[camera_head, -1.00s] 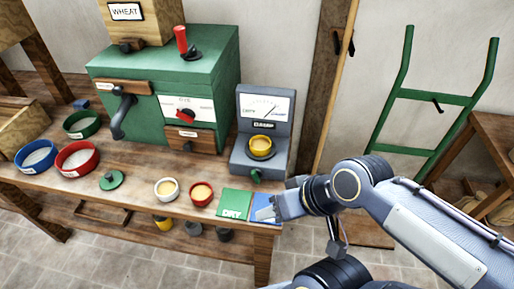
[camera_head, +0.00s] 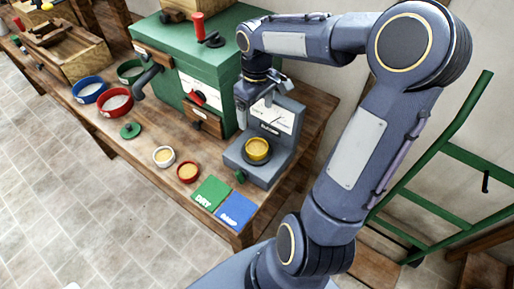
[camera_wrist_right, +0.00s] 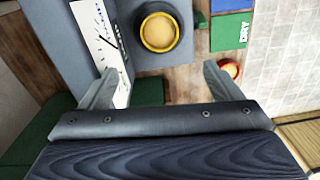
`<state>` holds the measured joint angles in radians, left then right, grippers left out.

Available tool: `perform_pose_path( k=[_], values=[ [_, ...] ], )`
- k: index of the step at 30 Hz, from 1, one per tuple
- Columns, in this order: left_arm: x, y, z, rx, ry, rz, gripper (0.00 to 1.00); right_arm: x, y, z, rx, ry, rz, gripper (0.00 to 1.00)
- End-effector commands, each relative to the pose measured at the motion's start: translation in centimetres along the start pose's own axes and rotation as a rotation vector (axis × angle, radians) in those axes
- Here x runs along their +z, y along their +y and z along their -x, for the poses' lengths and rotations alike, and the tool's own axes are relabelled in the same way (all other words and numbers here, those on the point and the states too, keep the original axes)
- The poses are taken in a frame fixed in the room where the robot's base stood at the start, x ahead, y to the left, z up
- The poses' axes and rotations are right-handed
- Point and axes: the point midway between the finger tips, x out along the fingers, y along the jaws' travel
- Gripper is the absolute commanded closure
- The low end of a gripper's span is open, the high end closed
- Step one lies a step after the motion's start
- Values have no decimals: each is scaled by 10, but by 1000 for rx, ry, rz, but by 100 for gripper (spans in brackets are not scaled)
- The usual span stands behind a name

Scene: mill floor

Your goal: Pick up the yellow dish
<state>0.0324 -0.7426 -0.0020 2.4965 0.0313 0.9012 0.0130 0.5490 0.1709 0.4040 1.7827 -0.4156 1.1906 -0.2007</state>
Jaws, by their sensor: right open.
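The yellow dish (camera_head: 257,151) sits on the base of the grey meter (camera_head: 262,173), below its dial, and holds tan contents. My right gripper (camera_head: 255,112) is open and empty, pointing down above the meter beside the dial face. In the right wrist view the yellow dish (camera_wrist_right: 159,32) lies just ahead of the gap between the two spread fingers (camera_wrist_right: 160,85), apart from both. My left gripper is not in view.
The green mill box (camera_head: 180,68) stands left of the meter. A white dish (camera_head: 164,157) and a red dish (camera_head: 187,172) stand on the wooden table. Green (camera_head: 212,193) and blue (camera_head: 236,212) cards lie at the front. A green hand truck (camera_head: 440,165) stands right.

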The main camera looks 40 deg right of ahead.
Motion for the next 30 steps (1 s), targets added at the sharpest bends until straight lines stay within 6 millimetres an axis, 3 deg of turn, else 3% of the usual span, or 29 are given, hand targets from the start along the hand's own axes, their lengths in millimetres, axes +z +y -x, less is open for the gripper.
perform_pose_path(
  k=[10, 30],
  values=[
    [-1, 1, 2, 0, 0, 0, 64, 1, 1, -73, -5, -3, 0, 14],
    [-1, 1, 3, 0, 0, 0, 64, 0, 0, -140, -2, 1, -1, 14]
  ],
)
